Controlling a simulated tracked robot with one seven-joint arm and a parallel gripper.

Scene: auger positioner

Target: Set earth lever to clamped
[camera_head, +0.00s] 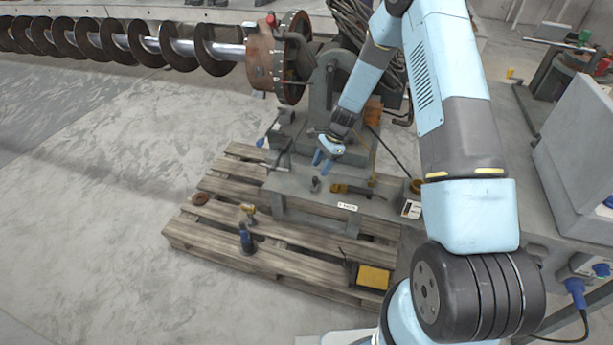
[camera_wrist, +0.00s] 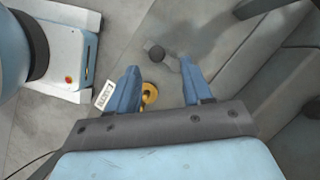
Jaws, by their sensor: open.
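A short dark lever with a round knob (camera_head: 315,185) stands on the grey machine base, and its knob shows in the wrist view (camera_wrist: 156,53). A yellow part with a dark handle (camera_head: 350,189) lies beside it, and its yellow ring shows in the wrist view (camera_wrist: 150,93). I cannot tell for sure which is the earth lever. My gripper (camera_head: 322,165) has blue fingers and points down, a little above the base. In the wrist view my gripper (camera_wrist: 160,66) is open and empty, with the knob appearing between and beyond the fingertips. The fingers seem apart from both parts.
A white label (camera_head: 347,206) sits on the base's front edge. A grey cabinet (camera_head: 580,140) stands right.

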